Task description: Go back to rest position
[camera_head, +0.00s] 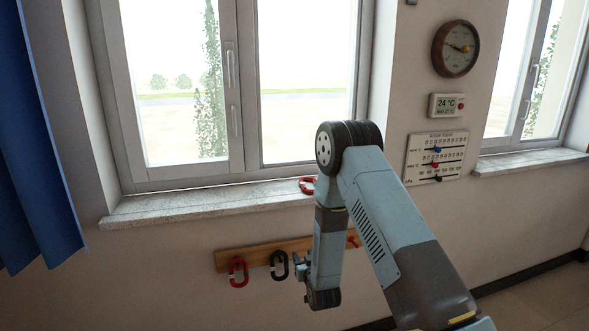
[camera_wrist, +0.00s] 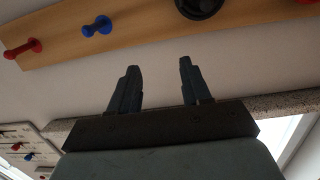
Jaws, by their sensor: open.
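My gripper (camera_wrist: 159,66) is open in the wrist view, with nothing between its two dark fingers. Its fingers point toward the wall beside the wooden peg board (camera_wrist: 150,24), which also shows low on the wall in the head view (camera_head: 256,251). In the head view my arm is bent, its forearm hanging down in front of the right part of the board and hiding some of it. The wrist view shows a red peg (camera_wrist: 22,49), a blue peg (camera_wrist: 97,27) and part of a black object (camera_wrist: 199,6).
A red hook-shaped object (camera_head: 238,272) and a black one (camera_head: 278,265) hang on the board. Another red object (camera_head: 307,185) lies on the windowsill (camera_head: 205,202), partly behind my arm. A blue curtain (camera_head: 38,150) hangs left. A dial (camera_head: 455,48), thermometer display (camera_head: 446,106) and slider panel (camera_head: 436,157) are right.

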